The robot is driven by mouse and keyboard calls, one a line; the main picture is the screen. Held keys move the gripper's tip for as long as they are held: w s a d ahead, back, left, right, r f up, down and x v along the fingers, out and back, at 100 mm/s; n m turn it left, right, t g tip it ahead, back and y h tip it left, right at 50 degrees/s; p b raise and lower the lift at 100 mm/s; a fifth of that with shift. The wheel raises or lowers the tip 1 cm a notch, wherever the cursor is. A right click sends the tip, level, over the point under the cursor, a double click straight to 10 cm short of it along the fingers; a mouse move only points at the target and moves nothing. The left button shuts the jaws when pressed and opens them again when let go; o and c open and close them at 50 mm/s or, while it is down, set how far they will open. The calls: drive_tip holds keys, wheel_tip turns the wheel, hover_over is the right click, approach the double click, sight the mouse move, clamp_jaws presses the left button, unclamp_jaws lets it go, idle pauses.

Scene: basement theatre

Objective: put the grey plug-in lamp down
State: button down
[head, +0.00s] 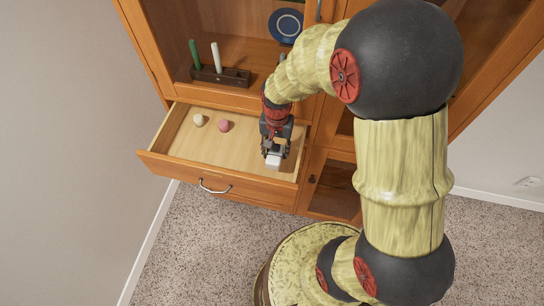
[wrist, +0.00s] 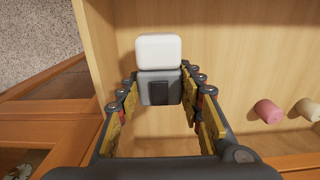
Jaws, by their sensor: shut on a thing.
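The grey plug-in lamp (wrist: 159,88) has a grey body with a dark patch and a white rounded block at its end. My gripper (wrist: 160,92) is shut on its grey body, one finger at each side. In the head view my gripper (head: 274,146) points down over the right part of the open drawer (head: 170,165), with the white end of the lamp (head: 273,161) showing below it. I cannot tell whether the lamp touches the drawer bottom.
A cream piece (head: 199,120) and a pink piece (head: 224,126) lie in the drawer's left part; its middle is bare. Above, a wooden cabinet shelf holds a dark candle holder (head: 220,77) with green and white candles, and a blue plate (head: 286,26).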

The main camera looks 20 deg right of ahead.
sight(272, 157)
drive_tip(key=shift+w+a+f, duration=0.25)
drive_tip(key=shift+f, duration=0.15)
drive_tip(key=f, duration=0.3)
drive_tip(key=shift+w+a+b, duration=0.2)
drive_tip(key=shift+a+b, duration=0.05)
drive_tip(key=shift+b, duration=0.15)
drive_tip(key=shift+f, duration=0.35)
drive_tip(key=shift+f, duration=0.25)
drive_tip(key=c, duration=1.3)
unclamp_jaws()
drive_tip(key=shift+o, duration=0.6)
